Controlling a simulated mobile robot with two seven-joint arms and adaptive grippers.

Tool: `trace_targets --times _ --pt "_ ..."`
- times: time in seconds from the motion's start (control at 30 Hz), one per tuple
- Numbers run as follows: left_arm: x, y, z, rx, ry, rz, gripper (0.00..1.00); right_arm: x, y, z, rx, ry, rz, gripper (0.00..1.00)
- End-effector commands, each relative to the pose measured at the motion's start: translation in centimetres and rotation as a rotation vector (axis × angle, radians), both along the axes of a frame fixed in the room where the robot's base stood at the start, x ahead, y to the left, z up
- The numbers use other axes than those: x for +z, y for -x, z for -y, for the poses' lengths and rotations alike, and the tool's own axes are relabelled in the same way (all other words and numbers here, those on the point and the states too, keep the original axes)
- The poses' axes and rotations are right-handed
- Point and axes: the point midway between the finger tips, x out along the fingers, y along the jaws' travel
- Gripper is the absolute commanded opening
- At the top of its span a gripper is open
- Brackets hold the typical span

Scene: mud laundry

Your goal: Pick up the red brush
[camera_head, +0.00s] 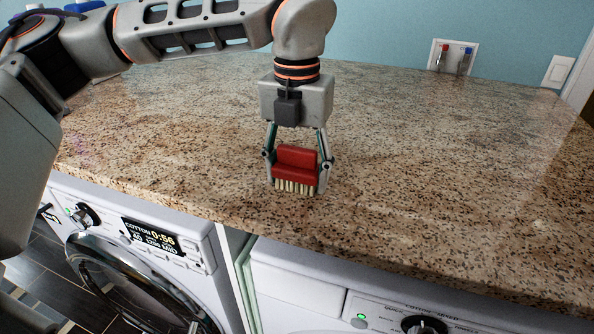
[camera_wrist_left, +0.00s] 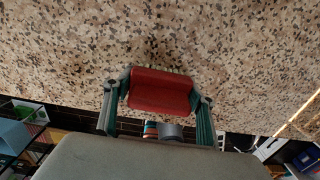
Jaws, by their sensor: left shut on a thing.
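The red brush (camera_head: 296,162) has a red body and pale bristles along its lower edge. It is near the front edge of the granite counter, bristles down. My left gripper (camera_head: 296,172) points down over it and is shut on it, one finger at each end of the brush. In the left wrist view the brush (camera_wrist_left: 160,92) sits between the two fingers of the left gripper (camera_wrist_left: 158,98). I cannot tell whether the bristles touch the counter. My right gripper is not in view.
The granite counter (camera_head: 430,150) is clear to the right and behind. Its front edge runs close below the brush. Under it stand a washing machine (camera_head: 140,250) and a second white machine (camera_head: 310,285). A wall plate with taps (camera_head: 453,57) and a switch (camera_head: 558,72) are at the back.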

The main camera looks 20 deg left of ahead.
Motion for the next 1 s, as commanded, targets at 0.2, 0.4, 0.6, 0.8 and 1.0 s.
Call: trace_targets --times 0.2,0.4,0.6,0.8,1.0 --pt "1.1 -0.1 0.0 0.0 -0.001 0.002 0.34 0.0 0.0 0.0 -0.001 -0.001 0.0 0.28" --pt "4.2 -0.1 0.0 0.002 0.0 0.005 0.34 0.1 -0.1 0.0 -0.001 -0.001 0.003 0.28" --pt "9.7 -0.1 0.0 0.002 0.0 0.008 0.34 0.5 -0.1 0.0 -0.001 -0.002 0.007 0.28" --pt "15.0 0.0 0.0 0.003 0.0 0.005 0.34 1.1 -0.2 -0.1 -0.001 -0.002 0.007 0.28" --pt "18.5 -0.1 0.0 0.002 -0.001 0.004 0.34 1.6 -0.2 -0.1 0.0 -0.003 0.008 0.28"
